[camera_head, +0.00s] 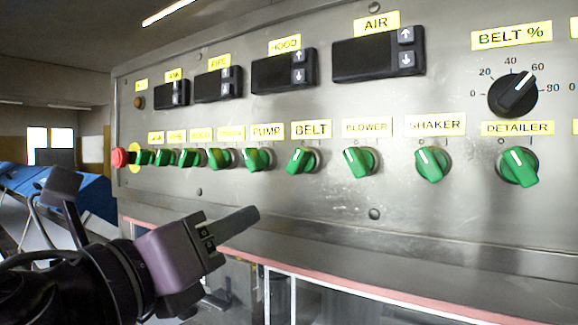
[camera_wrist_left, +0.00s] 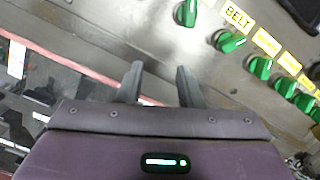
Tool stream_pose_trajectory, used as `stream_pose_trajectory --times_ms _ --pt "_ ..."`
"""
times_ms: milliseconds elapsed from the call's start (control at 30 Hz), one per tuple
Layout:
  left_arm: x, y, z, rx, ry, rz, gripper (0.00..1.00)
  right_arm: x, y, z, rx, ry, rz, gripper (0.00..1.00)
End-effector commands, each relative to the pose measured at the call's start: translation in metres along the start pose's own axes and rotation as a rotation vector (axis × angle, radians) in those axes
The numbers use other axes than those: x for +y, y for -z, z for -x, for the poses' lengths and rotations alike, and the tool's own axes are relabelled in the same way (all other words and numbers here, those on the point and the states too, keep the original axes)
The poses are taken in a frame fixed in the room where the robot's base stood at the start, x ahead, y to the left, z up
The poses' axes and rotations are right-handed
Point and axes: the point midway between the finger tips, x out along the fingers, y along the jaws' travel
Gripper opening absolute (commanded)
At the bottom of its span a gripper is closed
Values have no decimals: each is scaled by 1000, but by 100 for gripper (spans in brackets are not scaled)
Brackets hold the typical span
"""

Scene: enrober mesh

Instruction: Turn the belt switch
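The belt switch (camera_head: 303,160) is a green rotary knob with a white mark on its handle, under the yellow BELT label (camera_head: 311,130) on the steel panel. My left gripper (camera_head: 248,217) is below and left of the switch, apart from the panel. In the left wrist view its two fingers (camera_wrist_left: 159,72) stand apart with nothing between them. My right gripper is not in view.
Similar green knobs flank the switch: the pump knob (camera_head: 257,159) left and the blower knob (camera_head: 360,161) right. A red button (camera_head: 119,157) is at the far left. Displays and a black dial (camera_head: 512,94) sit above. A reddish ledge (camera_head: 385,292) runs below the panel.

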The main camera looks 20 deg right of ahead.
Motion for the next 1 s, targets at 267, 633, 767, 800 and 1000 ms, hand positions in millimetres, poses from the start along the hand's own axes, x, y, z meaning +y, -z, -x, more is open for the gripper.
stream_pose_trajectory --times_ms 267,633,767,800,1000 --pt "-74 -35 24 109 53 -689 33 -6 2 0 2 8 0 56" --pt "-94 -48 33 168 35 -962 33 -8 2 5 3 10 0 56" --pt "-94 -45 13 169 35 -960 33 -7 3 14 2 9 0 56" --pt "-94 -45 6 170 37 -958 33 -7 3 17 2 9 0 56" --pt "-92 -40 -23 167 35 -957 33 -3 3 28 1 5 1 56"
